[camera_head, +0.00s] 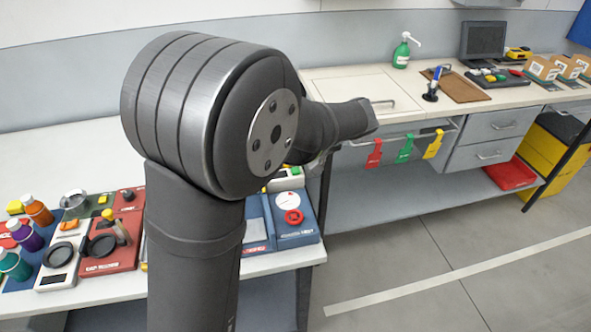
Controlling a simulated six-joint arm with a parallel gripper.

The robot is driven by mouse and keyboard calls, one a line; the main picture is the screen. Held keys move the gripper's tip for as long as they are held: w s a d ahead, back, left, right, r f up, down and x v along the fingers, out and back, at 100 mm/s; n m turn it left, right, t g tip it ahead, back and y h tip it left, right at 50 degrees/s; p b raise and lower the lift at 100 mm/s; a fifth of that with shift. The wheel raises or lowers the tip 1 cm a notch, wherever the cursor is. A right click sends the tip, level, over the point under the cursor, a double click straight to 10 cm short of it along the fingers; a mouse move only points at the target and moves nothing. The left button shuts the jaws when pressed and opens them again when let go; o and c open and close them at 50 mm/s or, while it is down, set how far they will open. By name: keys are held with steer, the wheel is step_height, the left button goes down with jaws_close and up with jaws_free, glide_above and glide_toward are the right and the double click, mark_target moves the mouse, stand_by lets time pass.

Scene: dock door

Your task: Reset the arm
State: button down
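My own arm fills the middle of the view. Its thick upper link rises from the bottom edge to a large ribbed joint with a round bolted cap. From behind this joint a darker link reaches right and ends in front of the back counter. My gripper cannot be made out; the joint and links hide what lies behind them. I see nothing held.
The left bench (90,150) carries bottles, coloured stations and a blue device (290,218) close beside my arm. The back counter (440,115) holds a green bottle (401,53), a brown tray (462,87) and boxes. Coloured tags (404,149) hang below. Floor (430,260) at right is clear.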

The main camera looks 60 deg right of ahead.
steer(key=shift+f, duration=0.1)
stand_by(0.5)
steer(key=shift+f, duration=0.55)
step_height(320, 180, up, 5)
steer(key=shift+r, duration=0.1)
